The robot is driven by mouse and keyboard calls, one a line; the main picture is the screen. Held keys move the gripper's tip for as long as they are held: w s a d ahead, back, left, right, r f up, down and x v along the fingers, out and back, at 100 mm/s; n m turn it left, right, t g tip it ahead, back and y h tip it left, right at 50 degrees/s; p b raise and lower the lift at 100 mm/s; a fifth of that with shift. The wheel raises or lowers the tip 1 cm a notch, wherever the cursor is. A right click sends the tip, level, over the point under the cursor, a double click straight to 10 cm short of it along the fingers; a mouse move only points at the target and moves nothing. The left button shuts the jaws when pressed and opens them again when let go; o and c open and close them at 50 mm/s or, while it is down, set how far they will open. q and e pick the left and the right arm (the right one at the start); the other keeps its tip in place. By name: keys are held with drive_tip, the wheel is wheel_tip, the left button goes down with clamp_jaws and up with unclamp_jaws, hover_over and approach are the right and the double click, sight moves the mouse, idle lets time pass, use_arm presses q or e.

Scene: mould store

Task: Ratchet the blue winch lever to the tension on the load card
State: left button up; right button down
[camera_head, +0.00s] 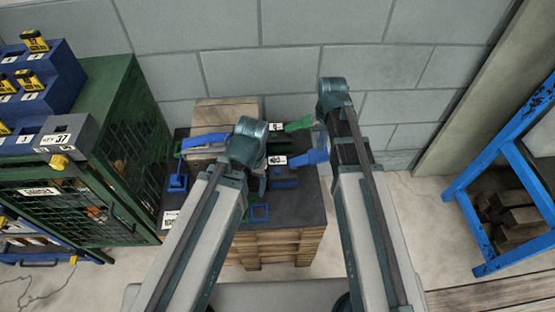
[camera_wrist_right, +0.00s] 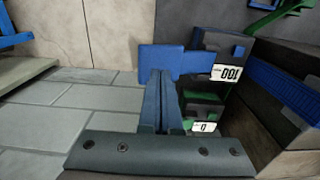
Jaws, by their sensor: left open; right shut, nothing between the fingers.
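The blue winch lever (camera_head: 312,157) sticks out to the right from a dark winch block on the pallet load. Its broad blue end shows in the right wrist view (camera_wrist_right: 160,57), directly beyond my fingertips. My right gripper (camera_wrist_right: 160,78) is shut and empty, its tips at the lever's end; I cannot tell whether they touch. In the head view my right gripper (camera_head: 322,138) is partly hidden by its arm. A white label (camera_wrist_right: 230,74) beside the blue lever reads 100. My left gripper (camera_head: 262,182) is open over the pallet load. No legible load card is visible.
A green lever (camera_head: 298,124) sits just behind the blue one. A green mesh cabinet (camera_head: 120,120) stands left, a blue rack (camera_head: 500,185) right. Floor between pallet and rack is clear.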

drive_tip(key=shift+r+p, duration=2.05)
drive_tip(key=shift+r, duration=0.3)
drive_tip(key=s+a+r+n+p, duration=0.1)
drive_tip(key=s+a+r+p, duration=0.2)
drive_tip(key=s+a, duration=0.2)
drive_tip(key=s+a+r+n+h+p, duration=0.1)
drive_tip(key=s+a+r+n+p, duration=0.1)
drive_tip(key=s+a, duration=0.3)
drive_tip(key=s+r+p, duration=0.1)
drive_tip(key=s, duration=0.3)
drive_tip(key=shift+s+a+r, duration=0.15)
drive_tip(key=shift+a+r, duration=0.1)
drive_tip(key=shift+r, duration=0.05)
